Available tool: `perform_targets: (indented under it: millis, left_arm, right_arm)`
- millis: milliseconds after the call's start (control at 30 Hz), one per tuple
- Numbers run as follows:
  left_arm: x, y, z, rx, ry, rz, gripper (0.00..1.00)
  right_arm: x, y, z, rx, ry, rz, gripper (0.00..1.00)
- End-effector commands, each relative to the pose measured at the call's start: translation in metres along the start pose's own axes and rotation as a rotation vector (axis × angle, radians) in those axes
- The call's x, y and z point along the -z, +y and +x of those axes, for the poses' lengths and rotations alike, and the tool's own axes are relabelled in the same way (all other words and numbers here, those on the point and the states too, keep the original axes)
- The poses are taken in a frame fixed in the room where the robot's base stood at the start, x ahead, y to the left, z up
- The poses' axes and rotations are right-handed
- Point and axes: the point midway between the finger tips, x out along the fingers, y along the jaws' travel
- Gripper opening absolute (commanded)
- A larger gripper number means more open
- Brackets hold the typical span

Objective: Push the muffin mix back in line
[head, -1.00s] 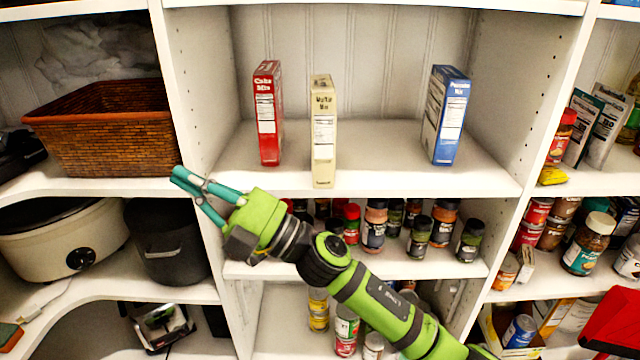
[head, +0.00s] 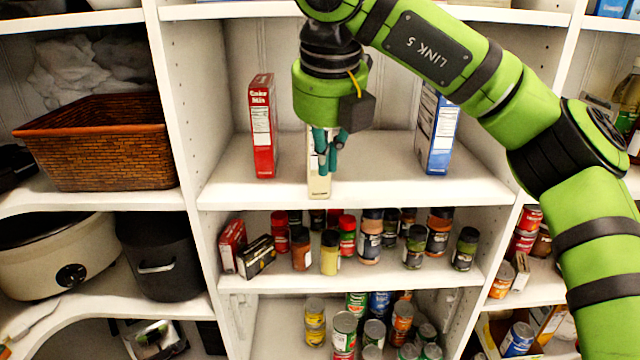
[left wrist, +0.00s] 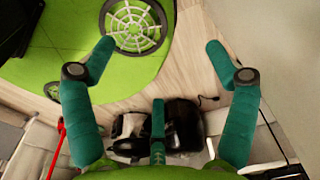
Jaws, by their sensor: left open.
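The muffin mix (head: 319,188) is a cream box standing on the middle shelf (head: 390,185), close to its front edge. It stands farther forward than the red cake mix (head: 263,125) on its left and the blue box (head: 437,135) on its right. My right gripper (head: 328,168) points down in front of the muffin mix and hides most of it. Its teal fingers look closed together with nothing between them; I cannot tell whether they touch the box. My left gripper (left wrist: 160,50) shows only in the left wrist view, its fingers wide apart and empty above the floor.
Spice jars (head: 330,252) and small boxes stand on the shelf below, with cans (head: 345,330) under that. A wicker basket (head: 100,145) sits on the left shelf above a slow cooker (head: 55,255) and a black pot (head: 160,250). The middle shelf is bare between boxes.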

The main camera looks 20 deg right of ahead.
Motion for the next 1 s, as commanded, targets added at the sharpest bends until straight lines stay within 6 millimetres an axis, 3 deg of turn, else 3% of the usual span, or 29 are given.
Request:
perform_targets:
  millis: [167, 533, 700, 1000]
  left_arm:
    - [0.0, 0.0, -0.003, 0.0, 0.0, 0.0, 0.86]
    - [0.002, -0.001, -0.025, 0.001, -0.001, 0.0, 0.86]
    - [0.004, -0.001, -0.044, 0.001, -0.001, 0.0, 0.86]
    - [0.004, -0.002, -0.049, 0.001, -0.002, -0.001, 0.86]
  right_arm:
    - [0.001, -0.001, 0.022, 0.006, 0.006, -0.002, 0.0]
    - [0.001, -0.001, 0.098, 0.003, 0.006, -0.004, 0.0]
    - [-0.025, 0.001, 0.101, 0.0, 0.004, -0.002, 0.0]
    - [-0.037, 0.001, 0.11, 0.0, 0.002, -0.004, 0.0]
